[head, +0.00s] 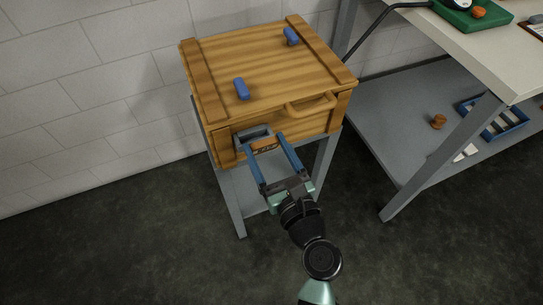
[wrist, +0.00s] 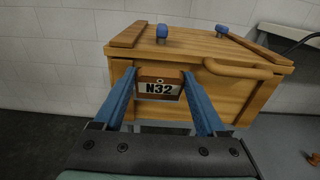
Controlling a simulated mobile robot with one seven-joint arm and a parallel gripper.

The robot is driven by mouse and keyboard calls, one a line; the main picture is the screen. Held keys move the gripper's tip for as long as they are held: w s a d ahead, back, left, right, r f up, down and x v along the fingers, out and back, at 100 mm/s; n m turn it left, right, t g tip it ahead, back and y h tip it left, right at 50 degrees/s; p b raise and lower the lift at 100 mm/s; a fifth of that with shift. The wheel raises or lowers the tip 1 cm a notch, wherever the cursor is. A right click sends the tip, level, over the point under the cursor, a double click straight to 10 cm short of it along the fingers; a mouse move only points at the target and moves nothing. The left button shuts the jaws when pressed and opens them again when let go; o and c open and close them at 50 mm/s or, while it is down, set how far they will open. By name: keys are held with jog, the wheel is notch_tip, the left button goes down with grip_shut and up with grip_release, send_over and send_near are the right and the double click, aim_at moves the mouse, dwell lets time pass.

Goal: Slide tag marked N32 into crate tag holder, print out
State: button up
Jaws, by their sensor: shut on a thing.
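The tag marked N32 (wrist: 159,91) is a small plate with a brown top edge and a white face with dark print. The print faces my wrist camera and reads upright. My gripper (head: 268,151) is shut on the tag, with one blue finger at each side of it. The tag also shows in the head view (head: 265,145). The wooden crate (head: 310,122) stands on a grey stand. The grey tag holder (head: 249,134) is on the crate's front, left of the handle, just behind the tag. I cannot tell whether the tag is inside the holder.
The crate's wooden handle (head: 311,104) juts out just right of my gripper. A workbench (head: 500,55) with a lower shelf (head: 405,125) stands to the right. The floor in front is clear.

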aim_at(258, 139)
jog(key=shift+g, duration=0.6)
jog(key=x, duration=0.2)
jog(key=p+x, duration=0.1)
jog(key=x, duration=0.1)
jog(key=f+p+x, duration=0.1)
jog(key=x, duration=0.1)
jog(key=shift+f+p, duration=0.4)
jog(key=shift+p, duration=0.15)
jog(key=shift+p, duration=0.4)
dwell(0.6)
jog(key=shift+s+d+f+g+h, duration=0.1)
jog(key=shift+f+g+h, duration=0.2)
jog(key=shift+f, duration=0.4)
dwell(1.1)
jog(key=o, duration=1.2)
jog(key=shift+o, duration=0.2)
jog(key=shift+r, duration=0.15)
